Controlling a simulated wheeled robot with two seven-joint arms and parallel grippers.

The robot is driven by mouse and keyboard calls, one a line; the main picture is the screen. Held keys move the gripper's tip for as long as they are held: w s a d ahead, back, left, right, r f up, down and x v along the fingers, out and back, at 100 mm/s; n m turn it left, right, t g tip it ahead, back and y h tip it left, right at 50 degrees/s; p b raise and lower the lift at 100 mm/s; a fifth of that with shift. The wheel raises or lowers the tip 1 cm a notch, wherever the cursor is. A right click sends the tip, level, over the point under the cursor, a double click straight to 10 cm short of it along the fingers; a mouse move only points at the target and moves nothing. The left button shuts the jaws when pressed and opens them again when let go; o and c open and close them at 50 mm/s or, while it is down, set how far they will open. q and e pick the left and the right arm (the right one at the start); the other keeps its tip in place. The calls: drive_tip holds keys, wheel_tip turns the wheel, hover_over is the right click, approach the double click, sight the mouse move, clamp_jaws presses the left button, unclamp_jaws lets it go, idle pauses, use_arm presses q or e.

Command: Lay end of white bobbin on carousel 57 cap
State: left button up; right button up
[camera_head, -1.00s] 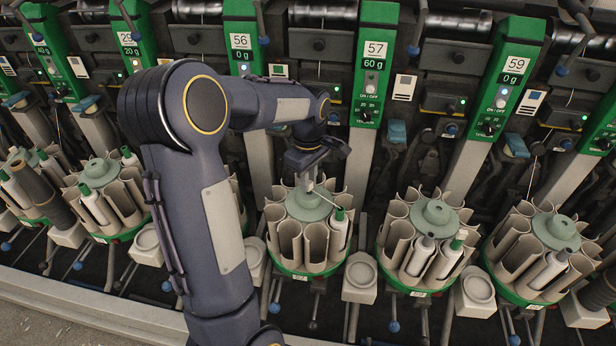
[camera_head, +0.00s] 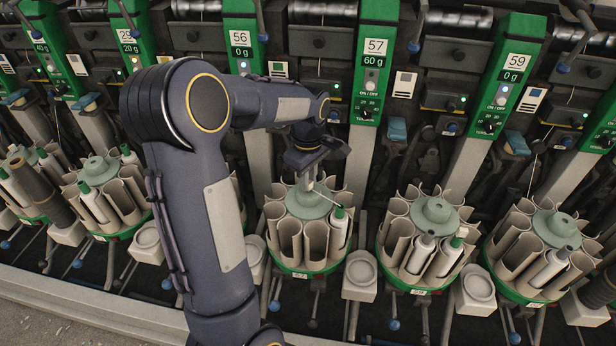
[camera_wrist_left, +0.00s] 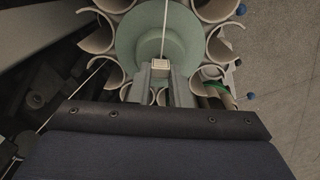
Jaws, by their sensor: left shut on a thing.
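Carousel 57 (camera_head: 298,270) stands below the panel marked 57 (camera_head: 373,75), with a pale green round cap (camera_head: 303,209) in its middle. The white bobbin (camera_head: 338,230) with a green top stands upright in a right-hand pocket. My left gripper (camera_head: 312,186) is just above the cap and shut on the yarn end (camera_head: 324,197), which runs to the bobbin's top. In the left wrist view the gripper (camera_wrist_left: 160,68) is over the cap's edge (camera_wrist_left: 130,42), and white yarn (camera_wrist_left: 165,22) crosses the cap. Whether the yarn touches the cap is unclear. My right gripper is out of view.
Neighbouring carousels stand at the right (camera_head: 427,250) and left (camera_head: 115,215), holding bobbins in some pockets. Pale blocks (camera_head: 360,277) sit between carousels. Winder panels and levers rise close behind. My left arm hides part of the carousel to its left.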

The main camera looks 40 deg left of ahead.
use_arm(q)
drive_tip(key=shift+f, duration=0.2)
idle(0.6)
drive_tip(key=o, duration=1.2)
drive_tip(key=shift+r, duration=0.1)
drive_tip(key=shift+r+p, duration=2.95)
drive_tip(key=shift+r, duration=0.5)
